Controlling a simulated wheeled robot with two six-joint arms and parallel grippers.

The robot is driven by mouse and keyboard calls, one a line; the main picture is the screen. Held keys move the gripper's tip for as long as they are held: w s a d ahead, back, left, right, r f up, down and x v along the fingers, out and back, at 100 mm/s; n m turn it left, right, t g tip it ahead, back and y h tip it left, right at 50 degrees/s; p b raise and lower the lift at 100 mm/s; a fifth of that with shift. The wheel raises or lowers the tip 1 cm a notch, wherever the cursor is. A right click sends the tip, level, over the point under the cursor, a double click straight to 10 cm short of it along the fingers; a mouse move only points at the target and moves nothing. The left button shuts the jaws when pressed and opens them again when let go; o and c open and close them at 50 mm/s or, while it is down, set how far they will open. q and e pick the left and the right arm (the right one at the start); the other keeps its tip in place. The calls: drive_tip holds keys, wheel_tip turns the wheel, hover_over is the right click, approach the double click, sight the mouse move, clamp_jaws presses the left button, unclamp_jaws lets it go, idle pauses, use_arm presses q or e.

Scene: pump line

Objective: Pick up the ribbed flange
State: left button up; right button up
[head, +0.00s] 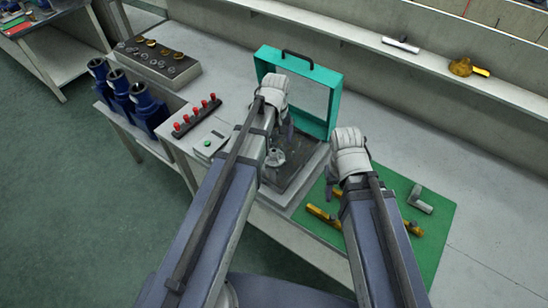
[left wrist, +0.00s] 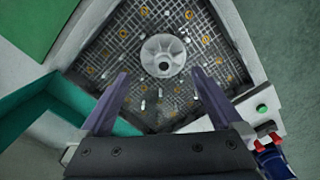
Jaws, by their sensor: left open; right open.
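The ribbed flange is probably the pale grey round part with a dark centre hole (left wrist: 163,55), lying on a dark gridded plate (left wrist: 112,42) in the left wrist view. In the head view the flange (head: 275,157) shows just beside my left forearm. My left gripper (left wrist: 160,73) is open and empty, its two fingers pointing toward the flange from either side of the picture's middle; the flange appears beyond the fingertips. In the head view my left gripper (head: 288,130) hangs near the teal frame. My right gripper (head: 331,188) is over the green mat, its fingers partly hidden by its wrist.
A teal frame with a handle (head: 333,106) stands upright behind the plate. The green mat (head: 436,236) holds yellow parts and a grey elbow piece (head: 420,199). A strip of red knobs (head: 196,115), a small box with a green button (head: 209,145) and blue pumps (head: 146,106) stand left.

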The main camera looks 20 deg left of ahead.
sight(274, 151)
use_arm(q)
drive_tip(key=f+b, duration=0.5)
drive_tip(key=shift+s+a+f, duration=0.1)
drive_tip(key=shift+s+a, duration=0.05)
drive_tip(key=shift+a, duration=0.05)
use_arm(e)
wheel_tip(274, 151, down, 5)
drive_tip(key=shift+f, duration=0.1)
use_arm(q)
drive_tip(key=shift+c, duration=0.2)
drive_tip(key=shift+s, duration=0.1)
drive_tip(key=c, duration=1.5)
